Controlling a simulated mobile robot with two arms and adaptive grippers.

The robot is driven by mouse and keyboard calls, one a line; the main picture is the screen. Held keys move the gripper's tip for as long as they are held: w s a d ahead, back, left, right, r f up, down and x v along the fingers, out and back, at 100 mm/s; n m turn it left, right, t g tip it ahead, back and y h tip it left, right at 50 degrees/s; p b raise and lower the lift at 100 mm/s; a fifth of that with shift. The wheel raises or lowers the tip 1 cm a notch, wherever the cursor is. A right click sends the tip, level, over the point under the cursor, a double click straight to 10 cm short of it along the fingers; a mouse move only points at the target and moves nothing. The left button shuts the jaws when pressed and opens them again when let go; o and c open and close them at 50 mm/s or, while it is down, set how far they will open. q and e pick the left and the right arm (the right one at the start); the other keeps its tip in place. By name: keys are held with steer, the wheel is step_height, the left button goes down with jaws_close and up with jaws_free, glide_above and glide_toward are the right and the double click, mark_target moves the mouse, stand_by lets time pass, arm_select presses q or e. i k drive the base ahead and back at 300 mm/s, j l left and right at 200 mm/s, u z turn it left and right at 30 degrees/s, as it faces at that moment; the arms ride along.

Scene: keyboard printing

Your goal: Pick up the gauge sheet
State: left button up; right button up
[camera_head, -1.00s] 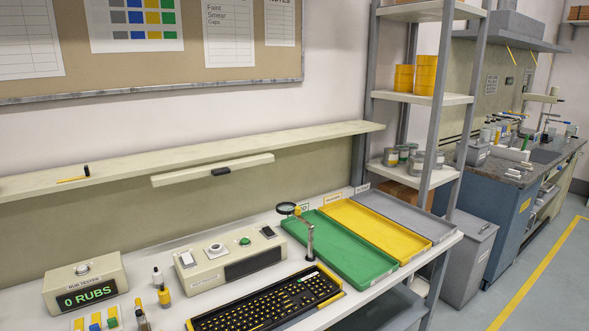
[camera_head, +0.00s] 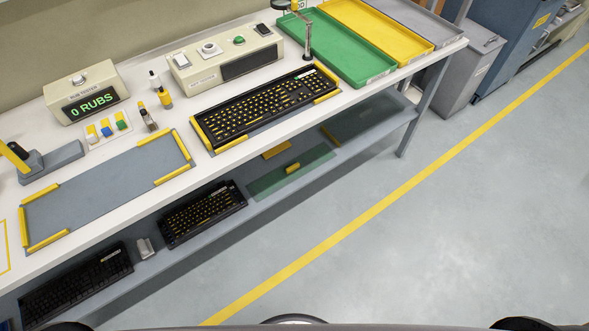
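A flat, see-through green sheet (camera_head: 270,183) with a yellow grip (camera_head: 293,168) in its middle lies on the grey lower shelf under the bench. It looks like the gauge sheet, though no label on it can be read. Its surface is clear of other things. The bench top overhangs the shelf behind it. Neither of my grippers is in view.
On the lower shelf, a black keyboard (camera_head: 202,212) lies left of the sheet and another (camera_head: 76,284) farther left. A framed keyboard (camera_head: 262,105), an empty grey mat (camera_head: 105,188) and a green tray (camera_head: 338,50) are on the bench. The floor in front is free.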

mark_target(263, 188)
steer(key=i+l+u, duration=0.25)
steer(key=i+l, duration=0.2)
steer(key=i, duration=0.15)
steer(key=i+l+u, duration=0.3)
steer(key=i+l, duration=0.25)
